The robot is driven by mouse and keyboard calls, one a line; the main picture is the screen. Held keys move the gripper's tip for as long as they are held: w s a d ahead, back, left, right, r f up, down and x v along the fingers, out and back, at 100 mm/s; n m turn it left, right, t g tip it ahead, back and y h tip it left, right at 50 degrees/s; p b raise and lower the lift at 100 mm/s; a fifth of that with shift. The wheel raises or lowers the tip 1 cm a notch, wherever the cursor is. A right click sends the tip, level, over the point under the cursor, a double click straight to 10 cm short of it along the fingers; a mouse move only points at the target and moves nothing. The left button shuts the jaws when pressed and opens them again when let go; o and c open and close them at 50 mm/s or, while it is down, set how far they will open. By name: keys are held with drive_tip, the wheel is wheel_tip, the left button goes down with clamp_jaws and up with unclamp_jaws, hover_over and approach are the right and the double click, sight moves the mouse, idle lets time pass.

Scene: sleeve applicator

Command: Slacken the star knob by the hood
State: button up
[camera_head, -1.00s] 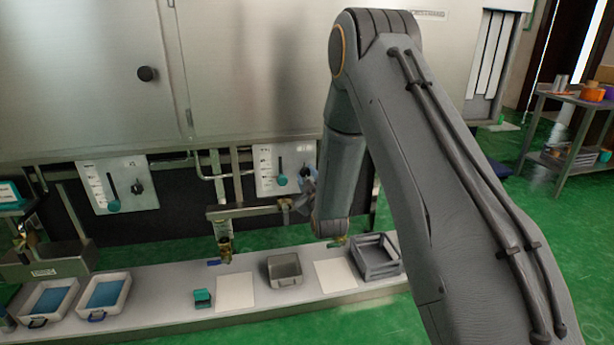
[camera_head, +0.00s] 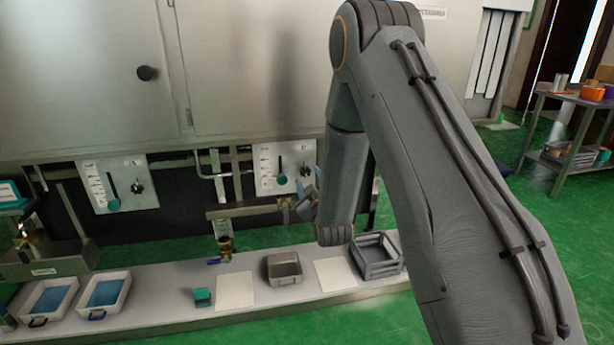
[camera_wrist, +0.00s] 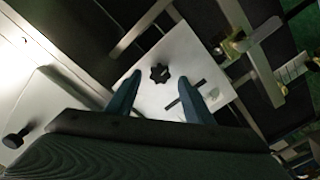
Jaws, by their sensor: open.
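A black star knob (camera_wrist: 160,73) sits on a white panel (camera_wrist: 178,55) in the wrist view, beside a dark slot. My gripper (camera_wrist: 160,79) is open, with its two blue-grey fingers apart on either side of the knob in the picture. The knob lies between and slightly beyond the fingertips, and no contact shows. In the head view my gripper (camera_head: 303,204) is in front of and below the right panel (camera_head: 268,182), partly hidden by my arm. The knob (camera_head: 305,171) shows at that panel's right side. A similar knob (camera_head: 137,188) is on the left panel (camera_head: 97,176).
Metal rails and a brass fitting (camera_head: 225,246) are near the panels. The bench (camera_head: 180,308) below holds blue-lined trays (camera_head: 107,290), a teal block (camera_head: 202,297), a metal bin (camera_head: 284,268) and a grey crate (camera_head: 376,255). A cabinet knob (camera_wrist: 14,139) shows in the wrist view.

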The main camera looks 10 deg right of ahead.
drive_tip(key=shift+s, duration=2.35)
